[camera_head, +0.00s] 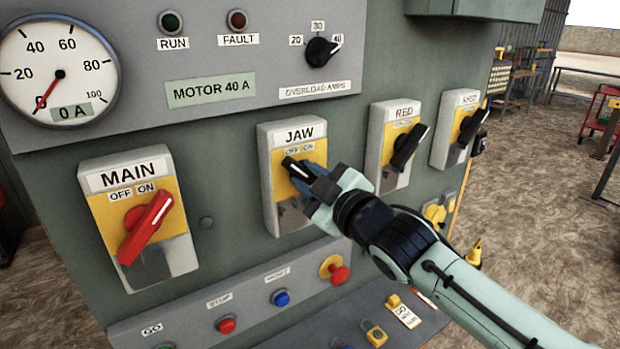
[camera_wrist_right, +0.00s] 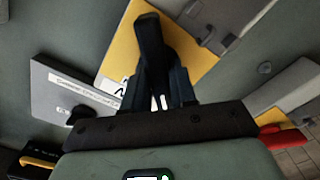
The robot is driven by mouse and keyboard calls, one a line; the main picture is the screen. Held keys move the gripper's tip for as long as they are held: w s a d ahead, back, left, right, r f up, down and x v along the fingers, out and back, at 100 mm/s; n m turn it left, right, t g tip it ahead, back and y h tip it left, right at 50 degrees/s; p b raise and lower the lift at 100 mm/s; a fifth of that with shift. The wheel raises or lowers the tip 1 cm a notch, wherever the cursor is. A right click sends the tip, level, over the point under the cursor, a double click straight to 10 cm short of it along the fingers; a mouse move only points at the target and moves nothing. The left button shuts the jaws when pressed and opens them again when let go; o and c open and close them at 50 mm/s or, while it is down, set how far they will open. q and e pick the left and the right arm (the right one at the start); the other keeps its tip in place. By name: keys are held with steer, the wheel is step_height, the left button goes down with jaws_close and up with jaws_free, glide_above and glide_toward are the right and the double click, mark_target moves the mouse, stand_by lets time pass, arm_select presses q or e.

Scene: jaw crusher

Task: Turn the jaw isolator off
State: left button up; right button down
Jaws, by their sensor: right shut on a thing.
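The jaw isolator (camera_head: 266,194) is a grey and yellow box labelled JAW, with OFF on the left and ON on the right above its black handle (camera_head: 291,163). The handle's visible end points up and left, toward the OFF side. My right gripper (camera_head: 312,183) is at the switch, shut on the handle. In the right wrist view the black handle (camera_wrist_right: 147,38) sticks out between the fingers (camera_wrist_right: 160,88) over the yellow plate (camera_wrist_right: 117,55). My fingers hide the handle's lower part. My left gripper is not in view.
The MAIN isolator (camera_head: 98,215) with a red handle stands left. An ammeter (camera_head: 58,75) reads about 0. Below, a ledge carries push buttons, including a red-topped stop (camera_head: 339,274). Open floor lies right.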

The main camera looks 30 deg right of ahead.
steer(key=shift+f, duration=0.1)
stand_by(0.4)
steer(key=c, duration=1)
jaws_free()
steer(key=shift+s, duration=0.15)
steer(key=shift+s, duration=0.35)
steer(key=s+d, duration=0.1)
steer(key=s, duration=1.1)
steer(key=shift+s, duration=0.2)
